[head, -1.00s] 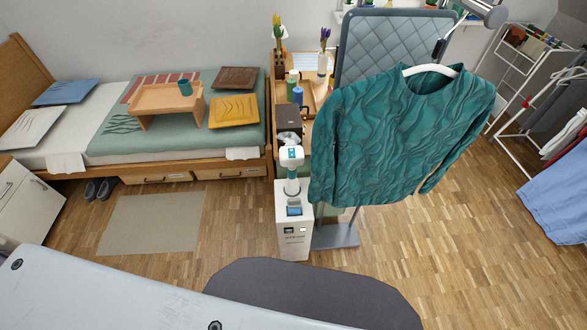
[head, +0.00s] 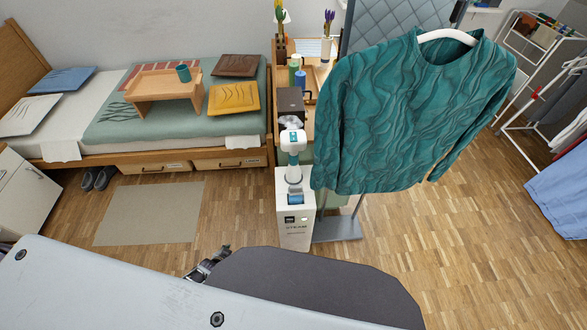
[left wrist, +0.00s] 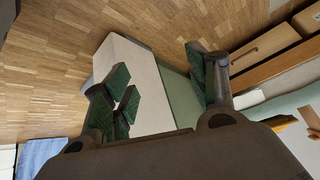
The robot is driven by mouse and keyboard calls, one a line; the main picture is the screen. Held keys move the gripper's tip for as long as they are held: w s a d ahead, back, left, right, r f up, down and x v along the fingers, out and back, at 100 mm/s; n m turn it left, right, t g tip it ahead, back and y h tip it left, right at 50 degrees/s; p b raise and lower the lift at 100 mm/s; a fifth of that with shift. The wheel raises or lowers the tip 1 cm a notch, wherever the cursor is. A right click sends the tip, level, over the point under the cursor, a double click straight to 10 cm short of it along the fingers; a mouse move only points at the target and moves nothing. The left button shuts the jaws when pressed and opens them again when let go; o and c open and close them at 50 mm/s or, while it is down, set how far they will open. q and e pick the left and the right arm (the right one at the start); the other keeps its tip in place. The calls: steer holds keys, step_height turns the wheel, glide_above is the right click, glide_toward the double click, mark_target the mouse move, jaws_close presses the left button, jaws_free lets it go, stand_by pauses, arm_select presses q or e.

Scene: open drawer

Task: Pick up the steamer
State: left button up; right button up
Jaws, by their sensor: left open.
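The steamer (head: 293,170) is white with a small teal patch on its head. It stands upright on a white base unit (head: 295,226), in front of the bedside cabinet and left of the hanging shirt. My left gripper (head: 208,265) shows only partly past my pale arm, low and left of the base unit, apart from it. In the left wrist view my left gripper (left wrist: 161,78) is open, its green-padded fingers wide apart with nothing held. The steamer's handle cannot be made out in that view. My right gripper is in neither view.
A teal shirt (head: 410,120) hangs close to the right of the steamer, above a grey stand foot (head: 338,229). The cabinet holds a dark box (head: 291,102) and bottles. A bed stands at left behind a rug (head: 150,213). Wooden floor left of the base is free.

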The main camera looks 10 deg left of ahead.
arm_select(q)
steer(key=w+d+r+m+t+h+b, duration=0.1)
steer(key=w+r+t+h+b, duration=0.2)
steer(key=w+r, duration=0.65)
steer(key=w+d+r+m+t+h+b, duration=0.1)
steer(key=w+r+t+b, duration=0.35)
steer(key=w, duration=0.75)
steer(key=d+r+m+h+b, duration=0.1)
steer(key=d+r+h+b, duration=0.1)
steer(key=r, duration=0.4)
steer(key=w+d+r+m+h+b, duration=0.1)
steer(key=d+r+h+b, duration=0.1)
steer(key=d+r, duration=0.3)
steer(key=d+r+m+h+b, duration=0.1)
steer(key=d+r+h+b, duration=0.1)
steer(key=r, duration=0.6)
steer(key=shift+w+d+r+h+b, duration=0.2)
steer(key=shift+d+r+h+b, duration=0.15)
steer(key=shift+d+b, duration=0.6)
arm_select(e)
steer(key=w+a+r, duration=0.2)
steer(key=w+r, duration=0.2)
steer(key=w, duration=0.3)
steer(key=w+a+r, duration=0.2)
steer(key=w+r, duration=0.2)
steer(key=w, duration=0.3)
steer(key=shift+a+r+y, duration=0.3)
arm_select(q)
steer(key=shift+a, duration=0.1)
